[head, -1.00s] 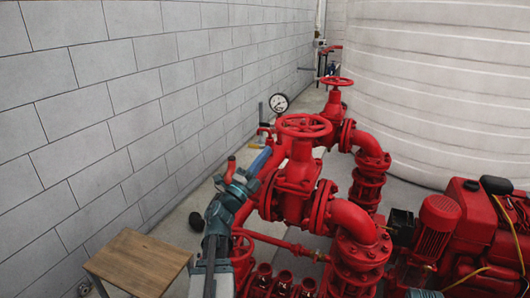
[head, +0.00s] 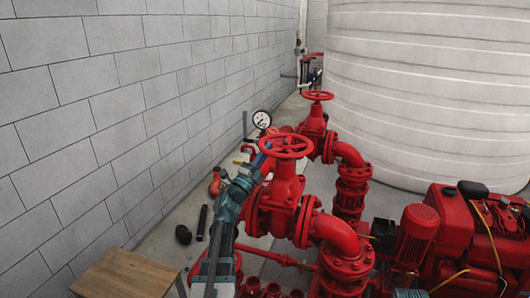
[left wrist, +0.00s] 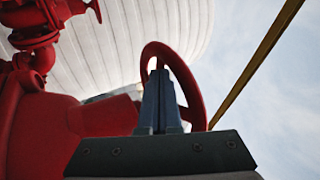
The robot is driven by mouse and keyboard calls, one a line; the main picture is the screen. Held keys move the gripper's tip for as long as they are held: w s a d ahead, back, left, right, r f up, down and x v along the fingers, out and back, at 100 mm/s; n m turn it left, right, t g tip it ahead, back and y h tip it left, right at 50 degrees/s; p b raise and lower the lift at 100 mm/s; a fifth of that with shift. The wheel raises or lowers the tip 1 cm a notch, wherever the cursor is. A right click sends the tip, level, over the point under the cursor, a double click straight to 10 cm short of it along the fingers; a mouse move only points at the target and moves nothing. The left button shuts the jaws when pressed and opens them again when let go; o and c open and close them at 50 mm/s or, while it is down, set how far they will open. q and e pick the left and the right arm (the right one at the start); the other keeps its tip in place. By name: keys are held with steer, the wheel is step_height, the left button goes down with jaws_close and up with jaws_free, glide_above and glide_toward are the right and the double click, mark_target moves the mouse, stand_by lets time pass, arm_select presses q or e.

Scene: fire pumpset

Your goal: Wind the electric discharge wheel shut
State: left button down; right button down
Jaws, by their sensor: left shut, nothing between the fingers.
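Two red handwheels stand on red valves in the head view: a near one (head: 286,146) and a far one (head: 318,95). No label shows which is the electric discharge wheel. My left gripper (head: 262,158) is shut and empty at the left side of the near wheel. In the left wrist view, the closed fingertips (left wrist: 160,72) lie in front of a red wheel rim (left wrist: 196,95), overlapping its opening. Whether they touch the rim or pass between the spokes I cannot tell.
A pressure gauge (head: 262,119) stands behind the near valve. A block wall (head: 90,130) is on the left, with a wooden stool top (head: 128,275) below. A black tube (head: 202,222) lies on the floor. Red pump machinery (head: 455,235) fills the right; a white tank (head: 420,90) stands behind.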

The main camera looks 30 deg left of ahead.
arm_select(q)
steer(key=shift+w+a+m+h, duration=0.2)
steer(key=shift+m+h, duration=0.1)
steer(key=shift+h, duration=0.35)
steer(key=shift+w+a+m+h, duration=0.15)
steer(key=shift+m+h, duration=0.15)
steer(key=shift+h, duration=0.35)
